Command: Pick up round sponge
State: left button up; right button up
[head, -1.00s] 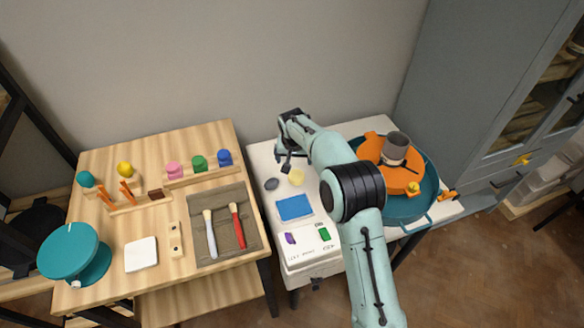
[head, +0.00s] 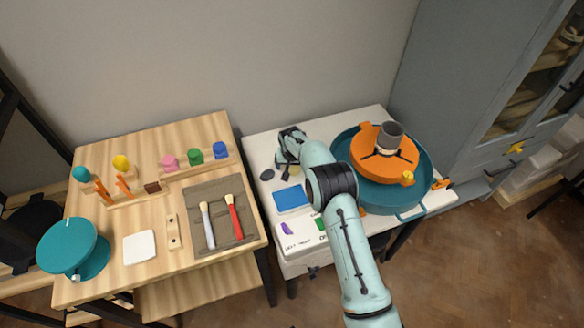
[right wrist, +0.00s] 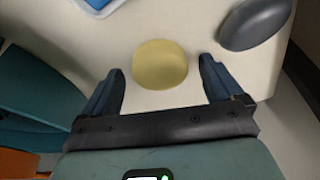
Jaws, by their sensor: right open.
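The round sponge (right wrist: 160,64) is a pale yellow disc on the white table top in the right wrist view. My right gripper (right wrist: 161,66) is open, with one finger on each side of the sponge and a gap to each. In the head view my right gripper (head: 287,171) is low over the back left of the white table and largely hides the sponge. Whether the fingertips touch the table is not clear. My left gripper is not in view.
A dark grey oval piece (head: 267,174) lies close beside the sponge. A blue pad (head: 292,199) is in front. A teal basin (head: 421,182) with an orange wheel (head: 399,166) stands right. A wooden table (head: 130,218) with tools is left.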

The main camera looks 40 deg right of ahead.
aim_at(292, 167)
jog(key=c, duration=1.1)
notch_tip(292, 167, up, 20)
jog(key=p, duration=0.1)
jog(key=shift+p, duration=0.4)
jog(key=shift+o, duration=0.4)
jog(key=shift+a, duration=0.1)
